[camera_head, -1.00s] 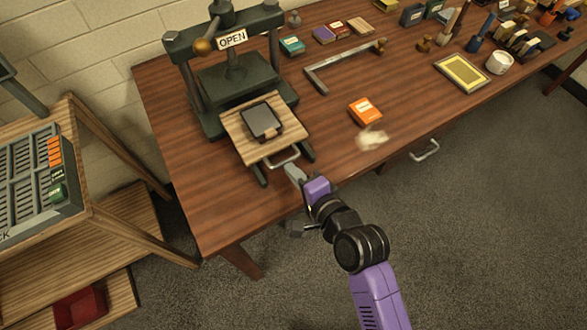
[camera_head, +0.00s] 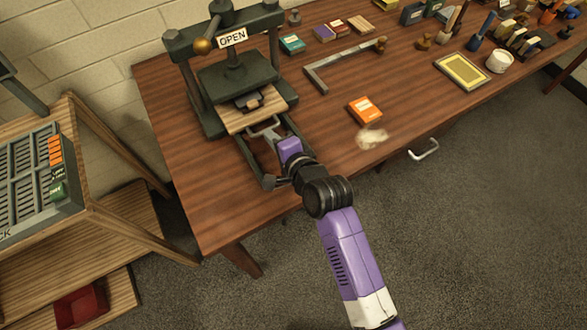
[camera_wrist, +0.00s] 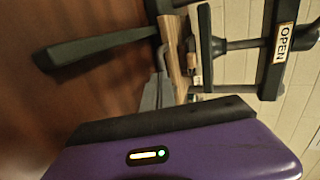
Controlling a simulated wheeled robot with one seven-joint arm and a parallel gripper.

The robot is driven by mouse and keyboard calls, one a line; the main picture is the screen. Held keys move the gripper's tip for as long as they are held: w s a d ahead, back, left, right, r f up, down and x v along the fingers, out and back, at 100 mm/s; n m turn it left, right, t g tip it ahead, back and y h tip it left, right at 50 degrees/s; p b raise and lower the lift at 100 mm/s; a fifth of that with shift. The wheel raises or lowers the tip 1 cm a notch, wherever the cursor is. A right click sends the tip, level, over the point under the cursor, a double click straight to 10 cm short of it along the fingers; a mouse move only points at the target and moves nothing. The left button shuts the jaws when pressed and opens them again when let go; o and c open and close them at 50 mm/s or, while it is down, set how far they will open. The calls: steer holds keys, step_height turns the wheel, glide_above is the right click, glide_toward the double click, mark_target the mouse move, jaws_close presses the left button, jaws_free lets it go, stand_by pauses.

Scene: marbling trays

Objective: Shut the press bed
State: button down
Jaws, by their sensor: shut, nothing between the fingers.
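The dark green press (camera_head: 235,75) stands at the table's left end, with an OPEN sign on its top beam. Its wooden bed (camera_head: 247,117) lies on rails, mostly under the raised plate, with its front part still showing. A dark block (camera_head: 251,101) on the bed is partly hidden by the plate. The grey bed handle (camera_head: 264,125) is at the bed's front edge. My gripper (camera_head: 268,137) is shut and empty, its tip at the handle; I cannot tell exactly where it touches. In the wrist view, the bed (camera_wrist: 176,58) shows edge-on beyond my gripper.
On the table, an orange box (camera_head: 364,110) and a pale scrap (camera_head: 371,137) lie right of the press. A grey angled frame (camera_head: 328,76) lies behind them. A wooden rack (camera_head: 120,222) stands left of the table. The table's front middle is mostly clear.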

mark_target(260, 121)
steer(key=shift+w+a+b, duration=0.2)
steer(key=shift+w+a, duration=0.45)
steer(key=shift+w, duration=0.35)
steer(key=shift+w+a+b, duration=0.15)
steer(key=shift+w+a, duration=0.5)
steer(key=shift+w, duration=0.35)
